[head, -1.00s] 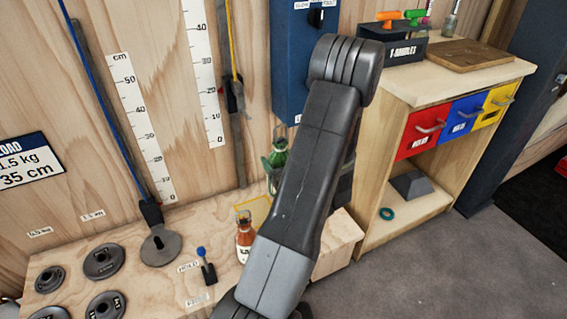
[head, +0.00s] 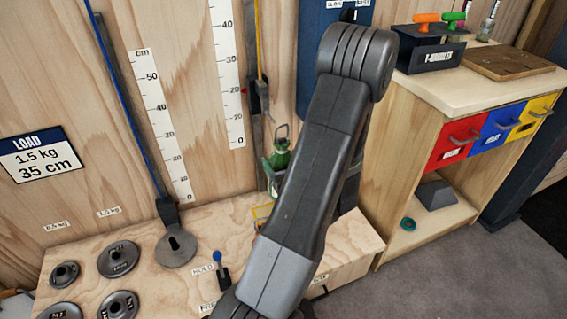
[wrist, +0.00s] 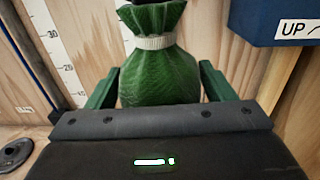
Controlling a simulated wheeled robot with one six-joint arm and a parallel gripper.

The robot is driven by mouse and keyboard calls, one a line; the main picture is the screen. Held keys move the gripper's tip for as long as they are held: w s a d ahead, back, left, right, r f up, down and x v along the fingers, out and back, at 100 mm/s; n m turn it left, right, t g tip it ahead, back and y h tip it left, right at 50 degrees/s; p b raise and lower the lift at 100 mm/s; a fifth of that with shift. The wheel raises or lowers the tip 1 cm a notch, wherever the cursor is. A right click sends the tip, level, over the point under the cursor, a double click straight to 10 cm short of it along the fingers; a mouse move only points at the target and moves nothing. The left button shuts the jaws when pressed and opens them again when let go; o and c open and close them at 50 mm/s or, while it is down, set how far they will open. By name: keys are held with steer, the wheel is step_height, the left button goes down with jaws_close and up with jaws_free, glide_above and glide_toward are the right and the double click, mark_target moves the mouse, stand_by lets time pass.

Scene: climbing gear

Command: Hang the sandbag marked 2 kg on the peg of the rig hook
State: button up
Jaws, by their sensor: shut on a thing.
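A green sandbag (wrist: 160,72) with a pale tie around its neck stands upright between the two green fingers of my gripper (wrist: 158,92) in the wrist view. The gripper is shut on it. In the head view the sandbag (head: 281,152) shows with a loop on top, left of my arm, which hides much of the gripper. No weight mark is readable on the bag. Behind it, a yellow cord runs down to a dark fitting (head: 259,98) on a wall rail. I cannot make out the peg of the rig hook for certain.
A wooden bench (head: 140,240) carries several grey disc weights (head: 118,258), a dark slotted hanger (head: 176,246) on a blue cord and a blue-knobbed lever (head: 219,268). A drawer cabinet (head: 400,190) stands at right.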

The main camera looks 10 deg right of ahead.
steer(key=f+x, duration=0.1)
steer(key=x, duration=0.8)
steer(key=shift+w+p, duration=0.3)
stand_by(1.1)
steer(key=shift+f, duration=0.1)
stand_by(0.8)
steer(key=o, duration=2.1)
steer(key=p+v, duration=0.1)
steer(key=v, duration=1.3)
steer(key=shift+w+d+f, duration=0.1)
